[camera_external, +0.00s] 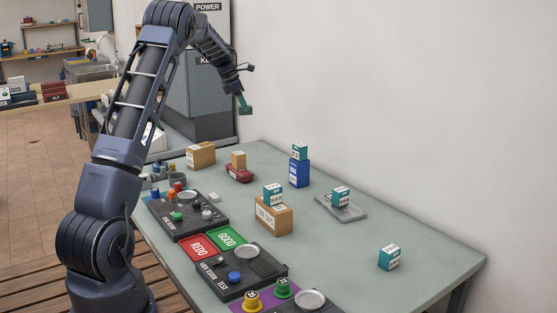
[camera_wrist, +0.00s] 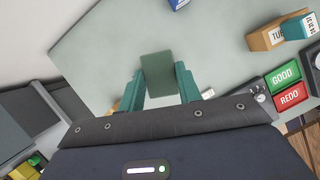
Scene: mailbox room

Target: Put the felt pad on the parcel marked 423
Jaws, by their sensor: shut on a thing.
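My gripper (camera_external: 244,107) is raised above the far end of the table. In the wrist view its teal fingers (camera_wrist: 159,88) are shut on a flat dark green square, the felt pad (camera_wrist: 158,72). Several teal boxes with white labels may be the parcels: one on a blue box (camera_external: 299,150), one on a cardboard box (camera_external: 272,192), one on a grey tray (camera_external: 340,194) and one on the bare table (camera_external: 389,257). Their labels are too small to read, so I cannot tell which is marked 423. My gripper is apart from all of them.
The blue box (camera_external: 299,174), cardboard box (camera_external: 271,217) and grey tray (camera_external: 350,212) stand on the table (camera_external: 330,260). A small brown box (camera_external: 238,159) sits on a red object (camera_external: 239,175). Button panels (camera_external: 240,275) line the front edge. The right side is mostly clear.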

